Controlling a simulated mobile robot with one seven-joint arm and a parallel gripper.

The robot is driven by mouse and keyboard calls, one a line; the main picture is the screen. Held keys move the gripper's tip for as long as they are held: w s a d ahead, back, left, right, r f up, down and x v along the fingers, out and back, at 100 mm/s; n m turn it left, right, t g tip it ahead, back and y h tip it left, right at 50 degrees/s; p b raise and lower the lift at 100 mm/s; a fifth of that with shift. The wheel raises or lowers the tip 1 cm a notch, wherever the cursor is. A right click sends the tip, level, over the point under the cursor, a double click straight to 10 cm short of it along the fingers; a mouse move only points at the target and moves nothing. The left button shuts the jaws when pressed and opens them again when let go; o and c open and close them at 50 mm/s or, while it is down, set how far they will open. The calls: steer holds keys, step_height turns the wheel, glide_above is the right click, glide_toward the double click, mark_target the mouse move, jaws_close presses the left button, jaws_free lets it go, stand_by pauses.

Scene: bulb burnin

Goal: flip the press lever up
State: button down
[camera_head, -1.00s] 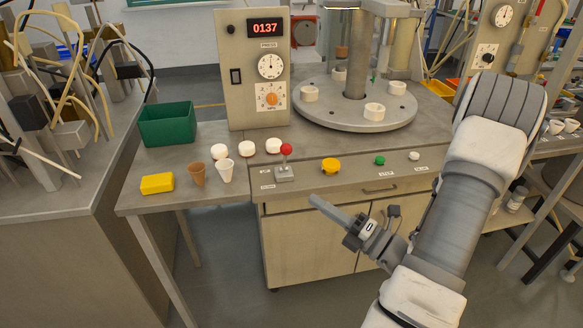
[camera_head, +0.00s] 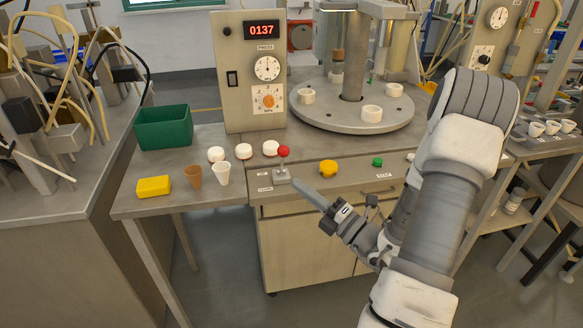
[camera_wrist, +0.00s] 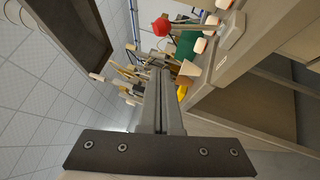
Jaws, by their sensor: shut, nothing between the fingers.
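The press lever has a red ball knob (camera_head: 283,151) on a short stem above a small grey base (camera_head: 281,175). It stands at the front edge of the bench, below the press panel. The red knob also shows in the wrist view (camera_wrist: 161,27), near the top. The stem looks nearly upright; I cannot tell its exact switch position. My gripper (camera_head: 296,184) is shut and empty. Its tip is just right of and slightly below the lever base in the head view. I see a small gap, but cannot tell the depth between them.
The press panel (camera_head: 247,75) stands behind the lever. A yellow button (camera_head: 328,168) and a green button (camera_head: 377,162) sit to its right. White cups, a brown cup (camera_head: 193,176), a yellow block (camera_head: 154,186) and a green bin (camera_head: 164,127) are left. A rotary table (camera_head: 350,118) stands behind.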

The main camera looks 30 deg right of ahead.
mark_target(282, 149)
steer(key=w+r, duration=0.2)
steer(key=w, duration=0.4)
steer(key=shift+w+d+b, duration=0.3)
steer(key=shift+b, duration=0.1)
steer(key=r+p, duration=0.1)
steer(key=p, duration=0.2)
steer(key=shift+w, duration=0.2)
steer(key=w+r+m+g+p, duration=0.1)
steer(key=p, duration=0.3)
steer(key=shift+d+r+h, duration=0.15)
steer(key=shift+h, duration=0.25)
steer(key=w+g+p, duration=0.1)
steer(key=p, duration=0.2)
steer(key=w+r+m+g+p, duration=0.1)
steer(key=p, duration=0.3)
steer(key=w+d+m+h+p, duration=0.1)
steer(key=p, duration=0.2)
steer(key=shift+w+r+g, duration=0.1)
steer(key=shift+r+g, duration=0.3)
steer(key=shift+w+d+f+m+g+p, duration=0.1)
steer(key=shift+w+d+m+g+p, duration=0.3)
steer(key=shift+w+p, duration=0.75)
steer(key=shift+w+d+r+m+g+p, duration=0.2)
steer(key=shift+w+g+p, duration=0.45)
steer(key=shift+p, duration=0.9)
steer(key=shift+w+d+f+m+g+p, duration=0.2)
steer(key=shift+w+m+g+p, duration=0.25)
steer(key=shift+w+p, duration=0.7)
